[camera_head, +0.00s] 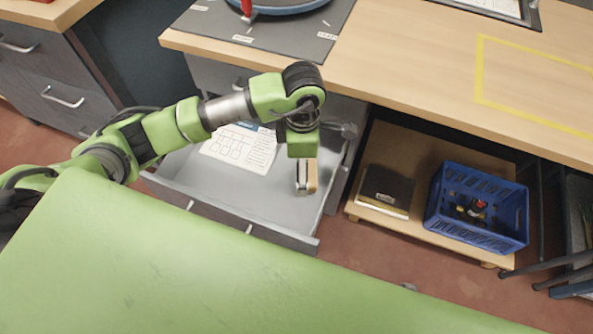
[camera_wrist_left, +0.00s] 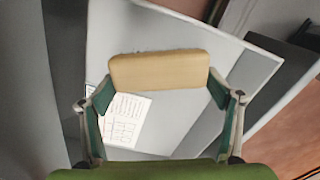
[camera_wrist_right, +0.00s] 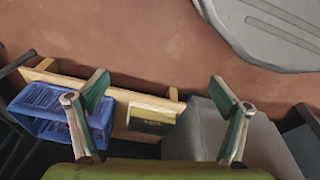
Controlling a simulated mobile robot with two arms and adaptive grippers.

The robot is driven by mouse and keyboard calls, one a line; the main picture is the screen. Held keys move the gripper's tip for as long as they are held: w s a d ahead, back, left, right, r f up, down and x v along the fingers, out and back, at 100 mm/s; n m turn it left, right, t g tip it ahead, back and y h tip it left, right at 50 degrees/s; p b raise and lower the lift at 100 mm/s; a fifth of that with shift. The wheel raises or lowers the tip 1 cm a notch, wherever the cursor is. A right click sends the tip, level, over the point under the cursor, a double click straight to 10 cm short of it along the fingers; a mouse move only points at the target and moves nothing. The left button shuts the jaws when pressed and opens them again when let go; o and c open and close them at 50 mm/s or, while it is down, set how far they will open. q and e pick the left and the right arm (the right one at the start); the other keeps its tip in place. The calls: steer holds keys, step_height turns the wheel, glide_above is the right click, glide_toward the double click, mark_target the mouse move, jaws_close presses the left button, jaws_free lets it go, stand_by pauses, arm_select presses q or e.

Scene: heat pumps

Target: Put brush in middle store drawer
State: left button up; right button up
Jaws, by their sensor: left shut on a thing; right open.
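The brush, seen as a tan wooden block (camera_wrist_left: 158,70), is held between the fingers of my left gripper (camera_wrist_left: 162,88). Its bristles are hidden. In the head view, the brush (camera_head: 312,177) shows beside the fingers of my left gripper (camera_head: 305,178), which points down over the right part of an open grey drawer (camera_head: 230,207). How far it is above the drawer floor is hard to tell. A printed sheet (camera_head: 238,146) lies in the drawer. My right gripper (camera_wrist_right: 160,92) is open and empty in the right wrist view, over the floor and low shelf.
A wooden worktop (camera_head: 420,80) overhangs the drawer. Right of the drawer, a low wooden shelf (camera_head: 420,150) carries a dark binder (camera_head: 386,188) and a blue crate (camera_head: 478,210) with small items inside. Another drawer cabinet (camera_head: 60,85) stands at the left.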

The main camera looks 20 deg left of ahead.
arm_select(q)
steer(key=shift+w+a+f, duration=0.2)
steer(key=shift+a+f, duration=0.15)
steer(key=shift+f, duration=0.15)
steer(key=f, duration=0.3)
steer(key=shift+w+a+b, duration=0.1)
steer(key=shift+a+b, duration=0.2)
steer(key=shift+f, duration=0.4)
arm_select(e)
steer(key=shift+w+r, duration=0.15)
steer(key=shift+r, duration=0.4)
steer(key=shift+w+r, duration=0.15)
steer(key=shift+r, duration=0.35)
arm_select(q)
steer(key=shift+f, duration=0.1)
steer(key=o, duration=1.2)
steer(key=shift+o, duration=0.2)
arm_select(e)
steer(key=shift+w+r, duration=0.15)
steer(key=shift+r, duration=0.25)
